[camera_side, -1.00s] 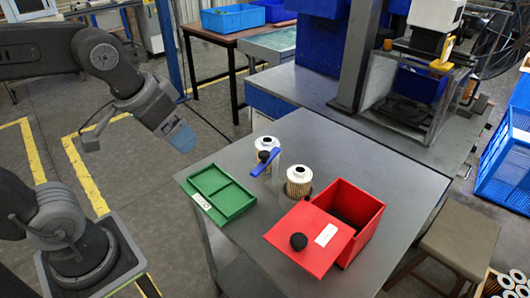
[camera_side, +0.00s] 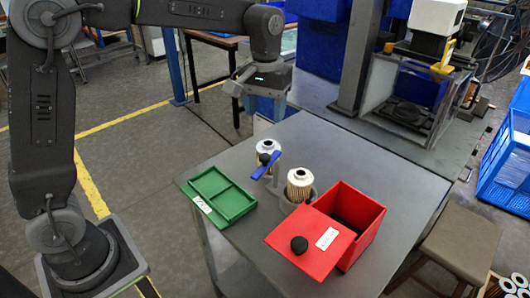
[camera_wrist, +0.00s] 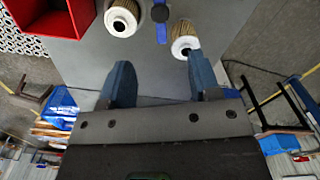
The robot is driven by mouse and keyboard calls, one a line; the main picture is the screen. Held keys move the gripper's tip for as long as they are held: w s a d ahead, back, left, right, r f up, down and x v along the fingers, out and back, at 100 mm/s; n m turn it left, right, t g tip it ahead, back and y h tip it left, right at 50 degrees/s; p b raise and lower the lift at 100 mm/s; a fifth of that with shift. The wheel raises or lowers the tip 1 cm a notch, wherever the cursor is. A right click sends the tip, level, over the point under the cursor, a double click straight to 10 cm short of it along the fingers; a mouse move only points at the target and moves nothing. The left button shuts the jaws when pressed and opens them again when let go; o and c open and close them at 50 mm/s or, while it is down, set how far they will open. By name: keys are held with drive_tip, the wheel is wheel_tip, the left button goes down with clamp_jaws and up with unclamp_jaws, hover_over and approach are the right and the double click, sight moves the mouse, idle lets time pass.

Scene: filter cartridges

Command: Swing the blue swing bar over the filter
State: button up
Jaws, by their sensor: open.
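The blue swing bar (camera_side: 266,166) lies slanted between two pale pleated filters, with a black knob (camera_side: 264,158) beside it. One filter (camera_side: 267,148) stands upright behind the bar. The other filter (camera_side: 300,184) stands upright in a grey holder to the right and nearer the camera. The bar does not cover the top of either filter. My gripper (camera_side: 266,108) is open and empty, above and behind the far filter. In the wrist view the bar (camera_wrist: 161,33) is between the two filters, beyond my blue fingers (camera_wrist: 159,75). One finger overlaps a filter's edge in that picture.
The grey table top (camera_side: 345,155) is bare behind and right of the filters.

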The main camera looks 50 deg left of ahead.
sight(265, 156)
wheel_tip(265, 156, down, 12)
drive_tip(key=shift+f, duration=0.1)
drive_tip(key=shift+c, duration=0.4)
clamp_jaws()
idle(0.4)
